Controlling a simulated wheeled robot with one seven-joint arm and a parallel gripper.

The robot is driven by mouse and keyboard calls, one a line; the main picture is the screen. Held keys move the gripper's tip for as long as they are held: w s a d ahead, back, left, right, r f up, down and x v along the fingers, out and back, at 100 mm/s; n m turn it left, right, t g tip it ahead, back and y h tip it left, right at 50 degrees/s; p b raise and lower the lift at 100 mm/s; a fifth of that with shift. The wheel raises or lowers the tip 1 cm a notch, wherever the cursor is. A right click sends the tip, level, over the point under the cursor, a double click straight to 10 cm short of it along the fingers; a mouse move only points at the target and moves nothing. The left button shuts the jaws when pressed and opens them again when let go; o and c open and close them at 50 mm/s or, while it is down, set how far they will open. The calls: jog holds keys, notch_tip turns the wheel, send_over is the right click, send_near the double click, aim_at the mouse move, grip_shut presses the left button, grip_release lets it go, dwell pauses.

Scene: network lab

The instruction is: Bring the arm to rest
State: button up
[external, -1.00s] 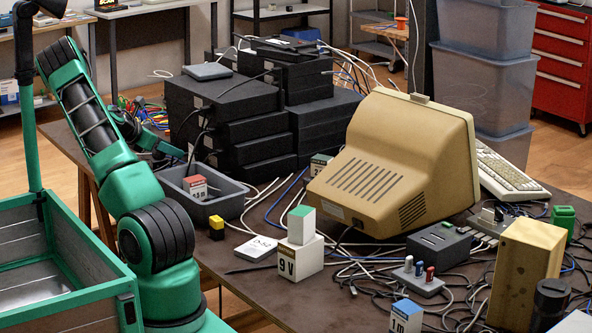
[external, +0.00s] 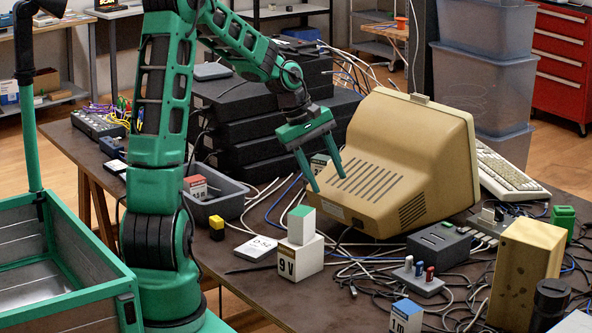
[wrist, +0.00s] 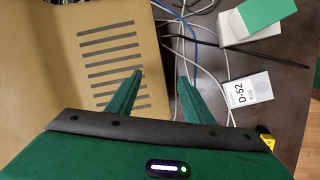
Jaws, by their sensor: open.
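My gripper (external: 327,174) is open and empty, with its two green fingers apart and pointing down. In the external view it hangs in front of the vented back of the beige monitor (external: 425,150). In the wrist view the gripper (wrist: 155,95) shows both fingertips, the left one over the monitor's vented casing (wrist: 75,60) and the right one over the cables. I cannot tell how far the fingers are from the casing. My green arm rises from its base at the left and reaches to the right above the table.
A white 9 V block (external: 296,258) with a green-topped block (external: 301,225), a D-52 card (external: 256,248) and a grey bin (external: 225,205) lie below left. Black stacked boxes (external: 235,150) stand behind the arm. Cables (external: 365,270) cover much of the table. A green-framed cart (external: 65,290) is at front left.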

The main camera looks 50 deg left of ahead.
jog(key=s+d+r+m+g+y, duration=0.1)
jog(key=s+d+r+m+g, duration=0.1)
jog(key=s+d+m, duration=0.7)
jog(key=s+d+r+m+g+y, duration=0.1)
jog(key=s+d+r+m, duration=0.15)
jog(key=s+d, duration=0.75)
jog(key=s+d+m, duration=0.2)
jog(key=s+m, duration=0.2)
jog(key=s, duration=0.4)
jog(key=s+d+m+y, duration=0.1)
jog(key=s+m, duration=0.4)
jog(key=s, duration=0.3)
jog(key=shift+d+g, duration=0.3)
jog(key=shift+d, duration=0.05)
